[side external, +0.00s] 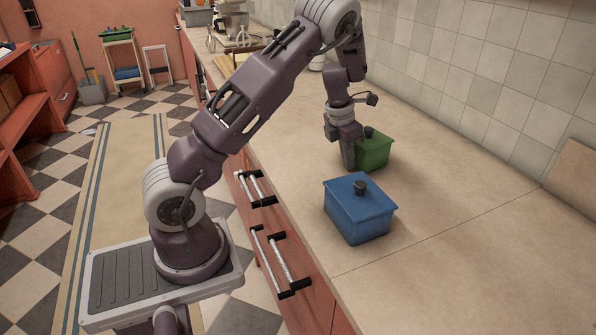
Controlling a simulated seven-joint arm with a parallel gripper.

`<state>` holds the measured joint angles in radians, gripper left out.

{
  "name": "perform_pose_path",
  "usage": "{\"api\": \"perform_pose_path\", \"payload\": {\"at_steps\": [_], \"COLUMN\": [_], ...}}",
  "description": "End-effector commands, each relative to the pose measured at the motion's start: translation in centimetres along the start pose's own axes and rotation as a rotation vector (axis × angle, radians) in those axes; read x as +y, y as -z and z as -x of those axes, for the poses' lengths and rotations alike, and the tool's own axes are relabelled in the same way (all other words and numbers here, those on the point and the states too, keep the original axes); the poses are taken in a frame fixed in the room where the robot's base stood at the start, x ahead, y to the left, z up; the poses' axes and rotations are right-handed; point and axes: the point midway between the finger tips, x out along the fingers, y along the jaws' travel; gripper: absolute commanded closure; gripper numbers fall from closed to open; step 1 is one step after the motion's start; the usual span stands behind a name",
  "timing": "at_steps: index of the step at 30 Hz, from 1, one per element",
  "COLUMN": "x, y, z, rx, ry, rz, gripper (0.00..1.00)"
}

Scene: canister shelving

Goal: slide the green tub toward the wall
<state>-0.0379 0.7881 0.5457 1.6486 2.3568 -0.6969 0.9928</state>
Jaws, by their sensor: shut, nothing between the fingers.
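The green tub (374,153) is a lidded rectangular box with a dark knob on top. It stands upright on the beige counter, a gap away from the tiled wall (470,85). My gripper (349,165) is shut and empty, pointing down at the tub's near left side, on the side away from the wall. Its fingers hide part of the tub's left edge. I cannot tell whether the fingers touch the tub.
A blue lidded tub (359,212) with a dark knob stands nearer the camera on the counter (440,190). The counter between the green tub and the wall is clear. A mixer (233,22) and other items stand at the far end.

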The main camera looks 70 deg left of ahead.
Motion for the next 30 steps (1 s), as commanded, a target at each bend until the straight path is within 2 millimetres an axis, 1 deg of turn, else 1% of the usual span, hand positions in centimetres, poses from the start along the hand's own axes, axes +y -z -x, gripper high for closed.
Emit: {"api": "perform_pose_path", "payload": {"at_steps": [2,5,6,7,9,13,15,19,20,21,22,23,24,25,26,27,28,29,30], "x": [0.0,0.0,0.0,-0.1,0.0,0.0,-0.1,-0.1,-0.2,-0.7,-1.3,-2.1,-3.2,-3.9,-4.5,-4.9,-5.1,-5.3,-5.5], "y": [0.8,3.0,4.2,3.7,3.6,3.6,3.7,3.6,3.4,2.6,1.6,0.1,-2.1,-3.7,-5.0,-6.0,-6.2,-5.8,-4.6], "z": [0.2,0.8,1.2,2.3,4.5,7.9,9.2,10.7,10.9,11.3,11.8,12.6,14.3,16.0,18.0,20.8,22.7,24.4,26.3], "rx": [0.0,0.0,0.001,-0.006,-0.007,-0.005,-0.004,-0.006,-0.021,-0.07,-0.132,-0.217,-0.355,-0.467,-0.574,-0.697,-0.769,-0.823,-0.867], "ry": [0.0,0.001,0.001,0.0,-0.002,0.0,0.0,0.001,0.004,0.014,0.028,0.048,0.088,0.126,0.171,0.237,0.29,0.343,0.411], "rz": [0.002,0.005,0.005,-0.002,-0.004,-0.002,-0.002,0.001,0.014,0.052,0.105,0.18,0.323,0.457,0.608,0.828,0.997,1.168,1.401], "gripper": [1.0,1.0,1.0,1.0,1.0,1.0,1.0,1.0,1.0,1.0,1.0,1.0,1.0,1.0,1.0,1.0,1.0,1.0,1.0]}}
